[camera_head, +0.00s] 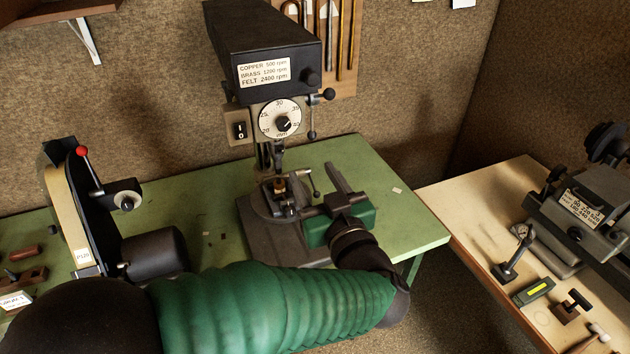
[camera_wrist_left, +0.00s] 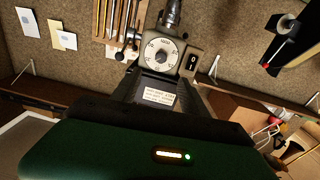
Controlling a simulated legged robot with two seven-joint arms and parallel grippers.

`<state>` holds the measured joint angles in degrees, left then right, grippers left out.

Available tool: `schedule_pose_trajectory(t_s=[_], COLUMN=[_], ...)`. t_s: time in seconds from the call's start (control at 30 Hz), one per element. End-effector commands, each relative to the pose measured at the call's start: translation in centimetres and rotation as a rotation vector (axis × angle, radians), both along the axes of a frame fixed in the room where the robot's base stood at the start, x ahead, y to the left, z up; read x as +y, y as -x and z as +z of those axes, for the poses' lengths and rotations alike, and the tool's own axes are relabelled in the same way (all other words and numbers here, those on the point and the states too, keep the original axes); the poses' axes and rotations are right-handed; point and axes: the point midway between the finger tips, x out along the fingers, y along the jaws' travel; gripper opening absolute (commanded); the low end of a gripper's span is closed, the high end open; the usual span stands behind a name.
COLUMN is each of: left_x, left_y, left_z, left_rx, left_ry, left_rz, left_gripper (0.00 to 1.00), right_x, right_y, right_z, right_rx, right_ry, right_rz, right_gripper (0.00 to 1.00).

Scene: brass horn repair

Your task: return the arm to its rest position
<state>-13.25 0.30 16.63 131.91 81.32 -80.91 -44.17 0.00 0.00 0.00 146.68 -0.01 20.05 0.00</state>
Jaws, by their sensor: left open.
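My left arm, in a green ribbed sleeve, crosses the lower part of the head view. Its gripper (camera_head: 303,190), with a green body, is beside the vise (camera_head: 282,194) at the foot of the drill press (camera_head: 262,50). Its fingers are apart, and I see nothing held between them. Whether a finger touches the vise is unclear. In the left wrist view, the green gripper body fills the lower part, and the drill press dial (camera_wrist_left: 163,55) appears upside down beyond it. My right gripper is in neither view.
The green bench (camera_head: 375,180) carries a belt sander (camera_head: 90,215) on the left. A pale bench (camera_head: 480,215) at right holds a dark machine (camera_head: 590,210), a dial gauge (camera_head: 513,255) and small tools. Tools hang on a wooden wall board (camera_head: 345,60). Bench right of the vise is mostly clear.

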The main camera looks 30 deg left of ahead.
Motion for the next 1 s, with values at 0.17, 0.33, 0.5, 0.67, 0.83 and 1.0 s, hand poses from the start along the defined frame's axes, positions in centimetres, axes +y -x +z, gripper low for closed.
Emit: schedule_pose_trajectory(t_s=[0.17,0.33,0.5,0.67,0.83,1.0], left_x=[0.0,0.0,-2.3,-7.2,-7.6,-4.7], left_y=[0.0,-0.2,-4.6,-6.2,1.2,9.6], left_z=[0.0,-0.2,-5.3,-18.1,-31.2,-37.7], left_rx=[0.0,0.0,0.039,0.336,0.804,1.162], left_ry=[0.0,0.002,0.063,0.224,0.396,0.494], left_rz=[0.0,-0.01,-0.268,-0.671,-0.817,-0.768], left_gripper=[0.52,0.52,0.52,0.52,0.52,0.52], right_x=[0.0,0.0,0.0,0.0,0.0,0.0], right_y=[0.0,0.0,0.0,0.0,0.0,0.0], right_z=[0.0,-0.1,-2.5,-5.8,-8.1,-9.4], right_rx=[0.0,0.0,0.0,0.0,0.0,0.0], right_ry=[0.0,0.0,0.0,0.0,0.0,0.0], right_rz=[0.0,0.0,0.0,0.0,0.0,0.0], right_gripper=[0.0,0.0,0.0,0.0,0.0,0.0])
